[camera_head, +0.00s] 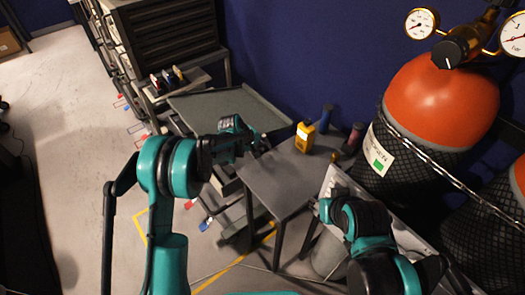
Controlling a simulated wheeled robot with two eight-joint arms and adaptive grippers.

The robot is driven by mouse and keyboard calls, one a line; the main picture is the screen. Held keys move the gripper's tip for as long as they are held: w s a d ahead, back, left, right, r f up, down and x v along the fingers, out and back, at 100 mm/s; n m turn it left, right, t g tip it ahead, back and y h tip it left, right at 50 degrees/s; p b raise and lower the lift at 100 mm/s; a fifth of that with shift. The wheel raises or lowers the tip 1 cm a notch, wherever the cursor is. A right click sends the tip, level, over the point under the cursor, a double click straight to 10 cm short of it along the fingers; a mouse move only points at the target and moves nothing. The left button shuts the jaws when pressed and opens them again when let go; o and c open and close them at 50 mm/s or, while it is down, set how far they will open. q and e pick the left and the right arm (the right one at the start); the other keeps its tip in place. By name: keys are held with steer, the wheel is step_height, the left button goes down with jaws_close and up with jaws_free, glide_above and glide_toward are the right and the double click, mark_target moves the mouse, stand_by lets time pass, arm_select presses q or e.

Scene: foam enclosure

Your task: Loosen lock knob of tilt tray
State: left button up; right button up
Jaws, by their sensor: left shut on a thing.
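The tilt tray (205,104) is a grey, shallow-rimmed top at the back middle, sloping beside the wall. My left gripper (257,144) reaches in from the left to the tray's front right corner. It is shut on a small part there, seemingly the lock knob, which the fingers and wrist mostly hide. I cannot see which way the knob is turned. My right arm is at the lower right, folded in front of the metal box. Its gripper fingers do not show.
A grey side table (285,176) holds a yellow handheld device (304,137) and dark bottles (325,118). Orange-topped gas cylinders (440,100) with gauges stand at the right. A dark drawer cabinet (170,38) is at the back left.

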stand_by(0.4)
arm_select(q)
steer(key=o, duration=1.2)
steer(key=shift+c, duration=0.2)
steer(key=v, duration=1.2)
